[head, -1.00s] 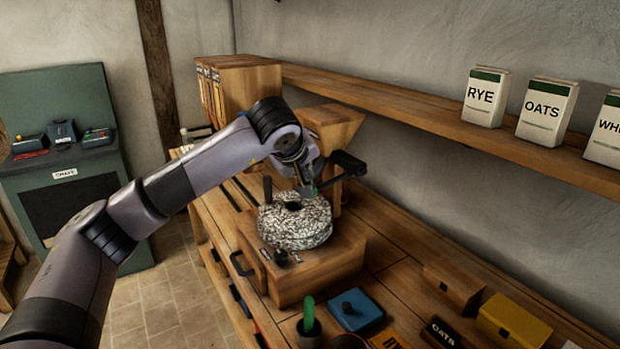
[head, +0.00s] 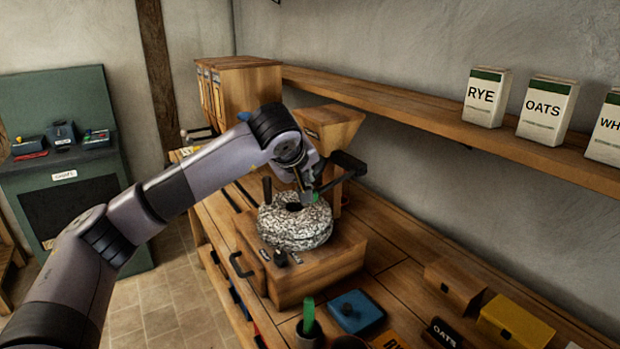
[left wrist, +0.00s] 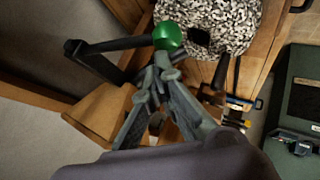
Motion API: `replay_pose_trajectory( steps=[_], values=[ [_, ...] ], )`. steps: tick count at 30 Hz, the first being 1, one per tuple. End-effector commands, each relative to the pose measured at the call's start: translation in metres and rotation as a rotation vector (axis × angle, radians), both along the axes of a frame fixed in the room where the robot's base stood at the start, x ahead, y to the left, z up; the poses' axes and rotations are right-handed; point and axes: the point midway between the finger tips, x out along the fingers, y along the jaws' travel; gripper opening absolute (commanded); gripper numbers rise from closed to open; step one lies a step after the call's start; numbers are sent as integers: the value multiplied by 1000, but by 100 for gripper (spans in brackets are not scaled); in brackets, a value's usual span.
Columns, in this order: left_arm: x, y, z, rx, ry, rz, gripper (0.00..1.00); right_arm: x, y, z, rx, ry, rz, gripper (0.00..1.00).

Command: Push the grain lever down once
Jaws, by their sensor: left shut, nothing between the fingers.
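The grain lever is a black arm (left wrist: 98,46) with a green ball knob (left wrist: 168,36), beside the wooden hopper (head: 331,126). In the head view the black lever (head: 346,168) reaches toward my left gripper (head: 309,199), and only a bit of the green knob (head: 316,197) shows. My left gripper is shut and empty, and its fingertips (left wrist: 165,63) are right at the knob in the left wrist view. I cannot tell whether they touch it. The speckled millstone (head: 300,228) lies below, on a wooden base. My right gripper is not in view.
A shelf above the bench holds a RYE box (head: 486,97), an OATS box (head: 546,106) and another box. A blue lidded box (head: 356,312), a yellow box (head: 514,322) and a wooden box (head: 456,285) stand on the bench. A green cabinet (head: 70,160) stands at the left.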

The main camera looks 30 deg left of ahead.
Motion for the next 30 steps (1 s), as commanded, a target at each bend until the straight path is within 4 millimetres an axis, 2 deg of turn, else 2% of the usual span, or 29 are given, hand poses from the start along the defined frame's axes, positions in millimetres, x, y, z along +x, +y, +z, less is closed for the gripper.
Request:
replay_pose_trajectory(
  steps=[30],
  values=[
    [0,0,-10,1,3,0,0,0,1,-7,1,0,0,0]
  ],
)
